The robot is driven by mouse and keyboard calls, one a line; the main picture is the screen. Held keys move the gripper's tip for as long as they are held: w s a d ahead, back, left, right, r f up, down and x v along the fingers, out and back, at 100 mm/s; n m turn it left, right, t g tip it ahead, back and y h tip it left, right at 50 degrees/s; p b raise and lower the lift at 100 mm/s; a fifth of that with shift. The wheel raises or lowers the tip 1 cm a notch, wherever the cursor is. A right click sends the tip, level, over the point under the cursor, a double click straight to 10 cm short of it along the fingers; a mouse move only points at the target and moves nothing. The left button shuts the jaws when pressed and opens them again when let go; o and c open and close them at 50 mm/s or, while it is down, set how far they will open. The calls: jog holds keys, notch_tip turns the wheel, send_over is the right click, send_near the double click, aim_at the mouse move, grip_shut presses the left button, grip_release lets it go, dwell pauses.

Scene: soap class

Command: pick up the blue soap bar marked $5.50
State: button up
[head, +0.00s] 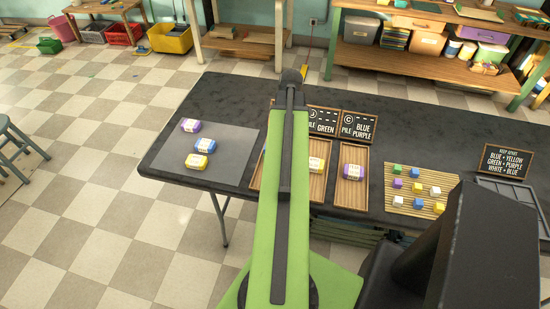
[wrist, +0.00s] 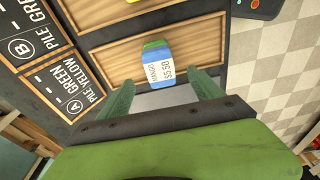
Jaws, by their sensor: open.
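In the wrist view, a soap bar (wrist: 156,54) shows a blue band next to a white label reading $5.50, with green at its far end. I cannot tell whether the green belongs to a second bar. It lies at a wooden tray (wrist: 105,52). My gripper (wrist: 160,78) is open, its two green fingers on either side of the label's near end. Contact cannot be seen.
A yellow bar (head: 316,164) and a purple bar (head: 352,172) lie in trays. Small cubes fill a slatted board (head: 436,206). Signs (wrist: 32,48) stand beside the trays.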

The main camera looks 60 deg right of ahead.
jog(key=f+b, duration=0.1)
jog(key=f, duration=0.1)
jog(key=w+f+b, duration=0.1)
jog(key=f+b, duration=0.3)
jog(key=shift+w+a+f, duration=0.1)
jog(key=shift+w+f, duration=0.15)
jog(key=shift+r, duration=0.2)
jog(key=c, duration=1.5)
jog(key=shift+r, duration=0.1)
jog(key=shift+c, duration=0.3)
notch_tip(320, 180, up, 4)
jog(key=p, duration=0.4)
jog(key=shift+r+p, duration=0.15)
jog(key=shift+p, duration=0.15)
jog(key=s+r+p, duration=0.6)
jog(key=s, duration=0.5)
jog(key=shift+s+r, duration=0.2)
jog(key=shift+s, duration=0.15)
